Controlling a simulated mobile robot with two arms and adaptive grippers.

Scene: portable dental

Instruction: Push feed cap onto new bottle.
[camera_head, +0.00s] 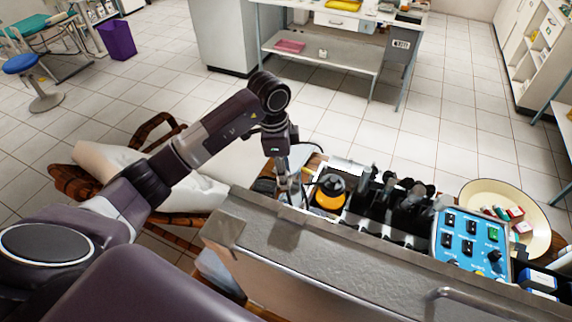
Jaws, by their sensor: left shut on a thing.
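My left gripper (289,187) points down behind the raised front panel of the grey case, at the left end of its inside. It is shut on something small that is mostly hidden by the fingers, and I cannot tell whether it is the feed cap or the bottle. Pale, clear-looking surfaces show around the fingertips. I cannot pick out the feed cap or the new bottle for certain. My right gripper is not in view.
The grey case (330,262) has a high front edge. Several dark handpieces (405,197) stand upright inside, right of the yellow container. A blue control panel (468,240) and a cream bowl (535,208) with small boxes lie further right. A wicker chair (75,185) stands left.

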